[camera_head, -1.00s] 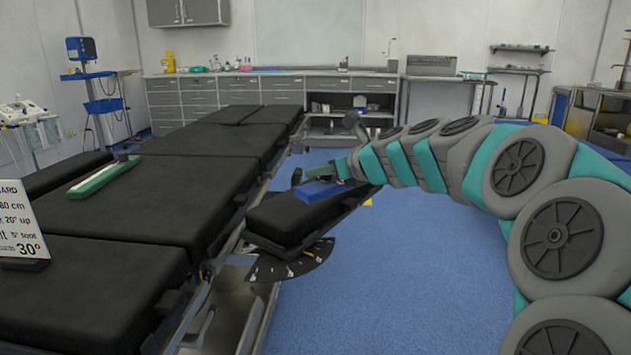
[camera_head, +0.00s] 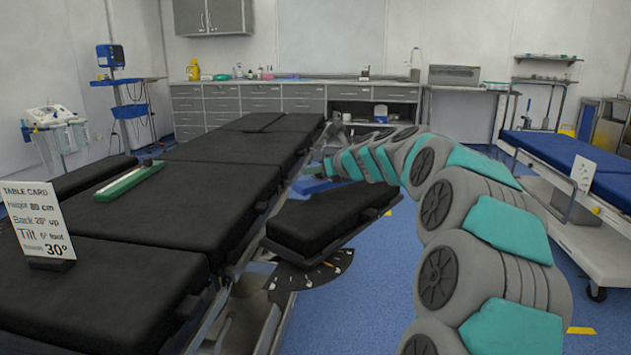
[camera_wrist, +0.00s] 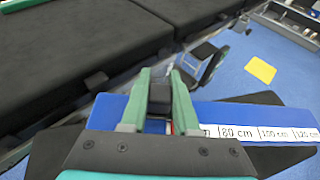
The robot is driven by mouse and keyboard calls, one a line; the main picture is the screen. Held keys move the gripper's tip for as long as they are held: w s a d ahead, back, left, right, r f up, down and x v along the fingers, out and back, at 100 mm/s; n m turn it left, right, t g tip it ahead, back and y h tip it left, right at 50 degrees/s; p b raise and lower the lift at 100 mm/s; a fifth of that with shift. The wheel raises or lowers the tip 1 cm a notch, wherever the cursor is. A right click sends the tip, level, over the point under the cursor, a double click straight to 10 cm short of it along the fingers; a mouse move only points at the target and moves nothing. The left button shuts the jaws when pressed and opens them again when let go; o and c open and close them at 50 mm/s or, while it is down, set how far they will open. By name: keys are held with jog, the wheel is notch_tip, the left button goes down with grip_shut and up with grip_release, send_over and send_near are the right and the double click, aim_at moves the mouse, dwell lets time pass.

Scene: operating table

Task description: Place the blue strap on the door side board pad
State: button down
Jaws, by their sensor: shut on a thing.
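My gripper (camera_wrist: 160,78) has green fingers, shut on a dark block on the blue strap (camera_wrist: 112,110) in the wrist view. The strap spreads flat to both sides of the fingers. In the head view my gripper (camera_head: 328,168) and the strap (camera_head: 312,186) are at the far end of the black arm board pad (camera_head: 318,218), beside the table. The strap is partly hidden by the pad and arm. Whether it touches the pad cannot be told. The pad's visible top is bare.
The black operating table (camera_head: 180,222) runs along the left, with a green-edged bar (camera_head: 130,181) and a table card (camera_head: 38,222) on it. A dial plate (camera_head: 310,276) sits below the pad. A blue-topped trolley (camera_head: 560,150) stands right. Blue floor is open between.

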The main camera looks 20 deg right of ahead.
aim_at(316, 181)
jog(key=shift+f, duration=1.35)
jog(key=c, duration=0.7)
grip_release()
jog(key=shift+f, duration=0.15)
jog(key=shift+o, duration=0.2)
jog(key=v, duration=1.1)
jog(key=shift+s+r, duration=0.3)
jog(key=shift+s, duration=0.2)
